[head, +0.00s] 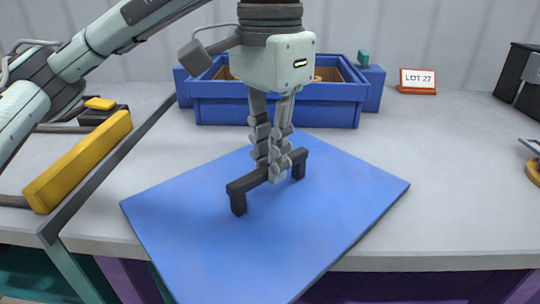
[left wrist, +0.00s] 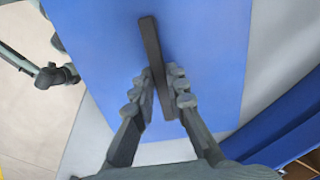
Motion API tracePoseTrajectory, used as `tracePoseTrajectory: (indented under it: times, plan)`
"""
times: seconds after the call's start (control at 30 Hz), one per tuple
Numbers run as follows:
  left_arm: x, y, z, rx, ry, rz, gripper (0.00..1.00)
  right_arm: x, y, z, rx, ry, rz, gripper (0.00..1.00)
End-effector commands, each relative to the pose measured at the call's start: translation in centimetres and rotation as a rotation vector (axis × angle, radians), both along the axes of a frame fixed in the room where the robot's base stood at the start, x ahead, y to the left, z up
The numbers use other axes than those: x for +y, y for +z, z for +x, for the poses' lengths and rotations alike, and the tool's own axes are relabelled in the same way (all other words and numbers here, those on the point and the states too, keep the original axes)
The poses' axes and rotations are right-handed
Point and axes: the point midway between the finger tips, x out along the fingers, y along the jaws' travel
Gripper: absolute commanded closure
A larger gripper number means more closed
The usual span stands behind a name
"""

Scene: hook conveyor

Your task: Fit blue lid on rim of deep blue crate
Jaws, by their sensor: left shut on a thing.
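The blue lid (head: 330,225) is a flat blue panel with a dark bar handle (head: 245,183) on top. It is in front of the crate and its near corner reaches past the table's front edge. My left gripper (head: 273,172) points down and is shut on the handle; in the left wrist view its fingers (left wrist: 162,95) lie on both sides of the handle (left wrist: 150,50). I cannot tell whether the lid touches the table. The deep blue crate (head: 275,110) stands open behind the lid, with brown contents partly hidden by my gripper. My right gripper is out of view.
A yellow bar (head: 80,160) lies at the left, beyond a dark strip. A "LOT 27" sign (head: 417,80) stands at the back right, with black boxes (head: 520,75) farther right. The table right of the lid (head: 450,160) is clear.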

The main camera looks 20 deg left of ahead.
Motion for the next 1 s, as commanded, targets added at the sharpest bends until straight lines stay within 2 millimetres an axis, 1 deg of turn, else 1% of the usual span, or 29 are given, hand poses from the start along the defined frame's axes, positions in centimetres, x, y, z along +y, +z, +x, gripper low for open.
tracePoseTrajectory:
  times: [0.17,0.33,0.37,0.5,0.73,0.87,0.9,0.93,1.0]
  plan:
    - [0.0,-0.1,0.0,-0.001,0.0,0.0,1.0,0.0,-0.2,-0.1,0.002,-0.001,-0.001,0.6]
    - [0.0,-0.3,0.0,0.0,0.0,-0.001,1.0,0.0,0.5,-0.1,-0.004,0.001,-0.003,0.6]
    - [0.0,-0.3,0.0,0.0,0.0,0.0,0.83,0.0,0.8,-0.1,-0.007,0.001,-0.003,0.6]
    - [0.0,-0.3,0.0,0.0,0.0,0.0,0.66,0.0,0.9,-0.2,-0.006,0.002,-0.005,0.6]
    - [0.0,-0.3,0.0,0.0,0.0,0.0,0.66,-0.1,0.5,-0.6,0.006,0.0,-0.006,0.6]
    - [0.0,0.0,0.0,0.0,0.0,0.0,0.66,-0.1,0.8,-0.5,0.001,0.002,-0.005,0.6]
    - [0.0,0.2,0.0,0.0,0.0,0.0,0.66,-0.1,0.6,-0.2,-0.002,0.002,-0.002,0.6]
    - [0.0,0.5,0.0,-0.002,0.0,0.0,0.66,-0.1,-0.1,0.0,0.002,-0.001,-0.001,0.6]
    - [0.0,1.7,0.1,-0.005,0.0,-0.002,0.66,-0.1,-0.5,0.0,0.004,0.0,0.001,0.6]
